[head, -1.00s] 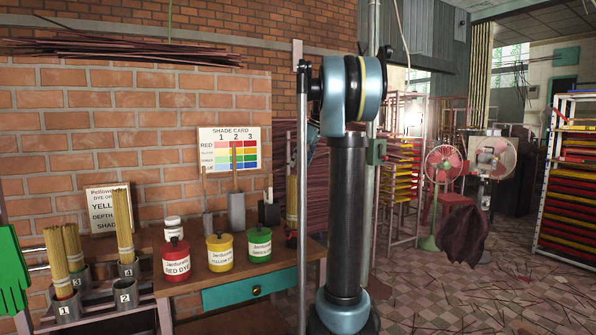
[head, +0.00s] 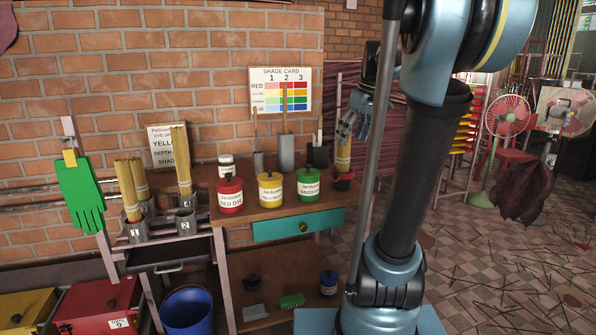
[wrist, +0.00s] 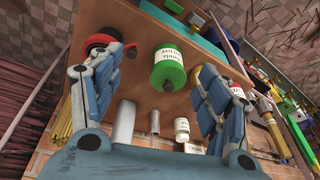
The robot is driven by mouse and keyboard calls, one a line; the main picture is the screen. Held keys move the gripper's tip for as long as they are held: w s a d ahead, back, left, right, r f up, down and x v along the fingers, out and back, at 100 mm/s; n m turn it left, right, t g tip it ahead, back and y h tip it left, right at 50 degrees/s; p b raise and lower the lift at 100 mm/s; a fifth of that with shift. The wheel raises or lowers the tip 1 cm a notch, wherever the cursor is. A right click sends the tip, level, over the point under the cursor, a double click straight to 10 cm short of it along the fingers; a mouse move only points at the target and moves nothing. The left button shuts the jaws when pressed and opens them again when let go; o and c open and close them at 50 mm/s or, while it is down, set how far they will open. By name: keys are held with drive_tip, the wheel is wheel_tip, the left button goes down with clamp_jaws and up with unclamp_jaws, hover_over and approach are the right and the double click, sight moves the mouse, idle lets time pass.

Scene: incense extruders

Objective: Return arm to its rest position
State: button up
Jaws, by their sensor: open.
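My arm stands upright on the right of the head view. My gripper (head: 356,128) is partly hidden behind my own arm links, above the right end of the wooden table (head: 262,209). In the wrist view its two blue fingers (wrist: 170,72) are spread apart and nothing is between the fingertips. A green-lidded jar (wrist: 168,65) shows beyond the gap. A bundle of incense sticks in a dark-and-red pot (head: 344,180) stands at the table's right end, just below the gripper. In the wrist view the red-and-black pot (wrist: 103,41) shows behind the left finger; whether they touch is unclear.
Red (head: 230,196), yellow (head: 270,191) and green (head: 308,186) dye jars stand on the table. Grey holders and a shade card (head: 281,91) are behind them. A blue bucket (head: 187,312) is at lower left. The floor at right is mostly open, with scattered sticks and a fan (head: 508,118).

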drive_tip(key=s+f+m+h, duration=0.2)
drive_tip(key=s+f+m, duration=0.5)
drive_tip(key=s+f, duration=1.8)
drive_tip(key=shift+s+d+f, duration=0.2)
drive_tip(key=shift+s+f, duration=0.1)
drive_tip(key=shift+f, duration=0.05)
drive_tip(key=shift+w+f, duration=0.2)
drive_tip(key=shift+w, duration=0.3)
drive_tip(key=shift+c, duration=0.4)
